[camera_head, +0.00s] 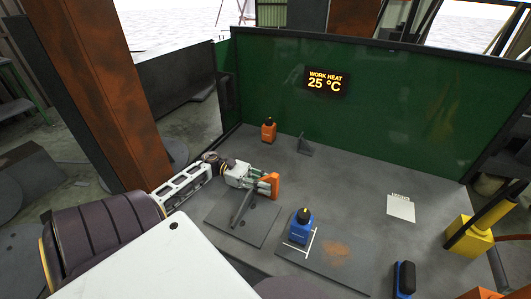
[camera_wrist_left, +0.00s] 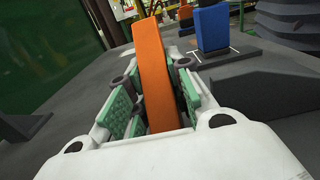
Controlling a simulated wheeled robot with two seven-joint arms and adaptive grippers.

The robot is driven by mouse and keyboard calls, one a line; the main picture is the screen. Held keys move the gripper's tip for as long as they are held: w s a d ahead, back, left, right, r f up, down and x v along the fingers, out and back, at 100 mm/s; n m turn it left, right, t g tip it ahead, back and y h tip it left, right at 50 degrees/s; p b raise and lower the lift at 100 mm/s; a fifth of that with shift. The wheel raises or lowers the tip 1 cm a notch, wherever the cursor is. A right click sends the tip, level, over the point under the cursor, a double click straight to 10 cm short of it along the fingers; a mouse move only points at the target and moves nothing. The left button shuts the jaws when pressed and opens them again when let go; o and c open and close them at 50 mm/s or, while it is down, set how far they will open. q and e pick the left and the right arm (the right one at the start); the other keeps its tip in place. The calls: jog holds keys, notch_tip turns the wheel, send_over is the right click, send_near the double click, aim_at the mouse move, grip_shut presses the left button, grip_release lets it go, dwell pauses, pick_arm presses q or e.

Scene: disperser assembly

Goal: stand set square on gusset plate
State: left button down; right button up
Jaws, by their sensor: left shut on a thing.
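My left gripper (camera_head: 262,182) is shut on the orange set square (camera_head: 272,185), which stands upright between its fingers. In the left wrist view the orange set square (camera_wrist_left: 156,75) rises between the green pads of my left gripper (camera_wrist_left: 152,95). The gusset plate (camera_head: 262,222) is a flat dark grey plate on the bench with a dark upright rib (camera_head: 241,208) on it. The gripper and set square are over or beside its far edge. I cannot tell whether the set square touches the plate. My right gripper is not in view.
An orange bottle (camera_head: 268,130) and a grey angled piece (camera_head: 304,145) stand behind. A paper (camera_head: 400,207) lies right on clear bench. A green wall closes the back.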

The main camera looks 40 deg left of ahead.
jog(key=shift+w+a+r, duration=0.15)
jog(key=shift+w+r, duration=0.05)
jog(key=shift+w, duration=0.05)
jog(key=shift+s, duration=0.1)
pick_arm(q)
jog(key=shift+f, duration=0.15)
jog(key=c, duration=1.7)
grip_release()
jog(key=shift+o, duration=0.7)
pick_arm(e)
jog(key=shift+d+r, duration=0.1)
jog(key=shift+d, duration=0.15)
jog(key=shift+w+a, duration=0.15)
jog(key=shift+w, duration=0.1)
